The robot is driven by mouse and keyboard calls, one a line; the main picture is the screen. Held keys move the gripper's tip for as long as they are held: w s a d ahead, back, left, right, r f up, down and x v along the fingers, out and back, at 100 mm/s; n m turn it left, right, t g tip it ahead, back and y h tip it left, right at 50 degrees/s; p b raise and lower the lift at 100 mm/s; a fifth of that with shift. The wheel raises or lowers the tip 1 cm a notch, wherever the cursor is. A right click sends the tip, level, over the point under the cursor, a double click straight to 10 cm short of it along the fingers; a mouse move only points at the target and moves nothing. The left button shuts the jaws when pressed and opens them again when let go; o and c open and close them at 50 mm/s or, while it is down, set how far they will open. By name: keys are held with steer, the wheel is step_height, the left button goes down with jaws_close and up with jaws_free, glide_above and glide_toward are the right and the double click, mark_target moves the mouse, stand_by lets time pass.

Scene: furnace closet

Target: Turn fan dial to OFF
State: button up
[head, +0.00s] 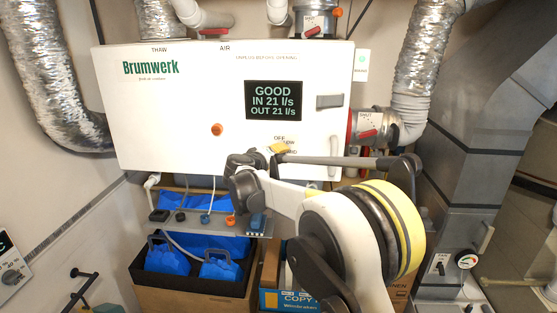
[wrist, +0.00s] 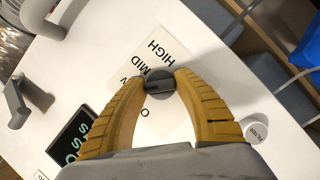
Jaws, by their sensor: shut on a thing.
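The fan dial (wrist: 159,84) is a small dark round knob on a white label with HIGH, MID and partly hidden words, in the wrist view. My gripper (wrist: 160,86) has its two yellow fingers closed around the knob, one on each side. In the head view my gripper (head: 278,148) is at the lower right of the white Brumwerk unit (head: 165,110), over the label, and hides the dial there. The word OFF shows just above the gripper. Which setting the dial points to is hard to tell.
A black display (head: 274,100) reads GOOD, IN 21 l/s, OUT 21 l/s. An orange knob (head: 217,129) sits left of the label. Grey handles (head: 329,101) are at the unit's right edge.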

steer(key=n+t+h+b, duration=0.1)
steer(key=n+b, duration=0.2)
steer(key=b, duration=0.1)
steer(key=shift+f, duration=0.2)
steer(key=shift+r+n+t+h+b, duration=0.2)
steer(key=shift+n+t+h+b, duration=0.25)
steer(key=shift+n+b, duration=1)
steer(key=o, duration=1.2)
steer(key=shift+d, duration=0.1)
steer(key=shift+c, duration=0.2)
steer(key=v, duration=1.2)
